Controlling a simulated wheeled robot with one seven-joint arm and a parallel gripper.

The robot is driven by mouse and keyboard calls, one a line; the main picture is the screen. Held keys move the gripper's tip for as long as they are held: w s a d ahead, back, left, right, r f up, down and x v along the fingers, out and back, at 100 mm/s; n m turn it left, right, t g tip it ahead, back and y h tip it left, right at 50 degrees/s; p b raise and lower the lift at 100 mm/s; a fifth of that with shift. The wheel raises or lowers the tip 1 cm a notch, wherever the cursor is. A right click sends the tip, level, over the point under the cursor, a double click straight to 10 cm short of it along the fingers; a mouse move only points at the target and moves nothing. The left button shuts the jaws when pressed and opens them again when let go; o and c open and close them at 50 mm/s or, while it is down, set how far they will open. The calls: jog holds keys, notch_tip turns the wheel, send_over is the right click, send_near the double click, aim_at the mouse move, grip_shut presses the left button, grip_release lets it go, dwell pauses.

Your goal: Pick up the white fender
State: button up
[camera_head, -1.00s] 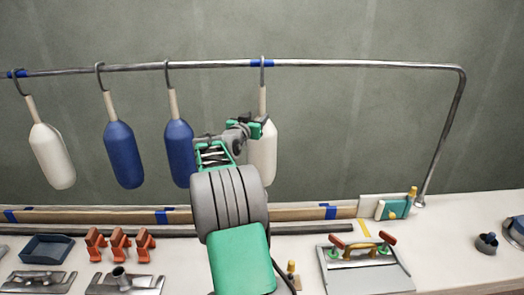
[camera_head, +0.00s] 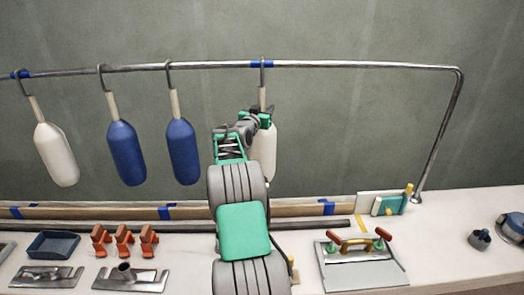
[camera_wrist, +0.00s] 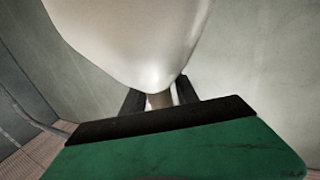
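A white fender (camera_head: 268,153) hangs by its tan neck and hook from the rail, right of two blue fenders. It is partly hidden by my gripper (camera_head: 265,116), which is at its neck, just above the white body. In the wrist view the white fender (camera_wrist: 135,40) fills the top, and its tan neck (camera_wrist: 159,100) stands between the two dark fingers of my gripper (camera_wrist: 162,97). The fingers are apart, with a gap showing beside the neck. A second white fender (camera_head: 56,155) hangs at the far left.
Blue fenders (camera_head: 126,153) and (camera_head: 183,152) hang left of my arm. The metal rail (camera_head: 350,65) runs above and bends down at right. The bench below holds orange clamps (camera_head: 124,241), a blue tray (camera_head: 54,245) and a plate with red-handled parts (camera_head: 362,270).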

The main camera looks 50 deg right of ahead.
grip_shut()
dwell(1.0)
jog(key=shift+r, duration=0.2)
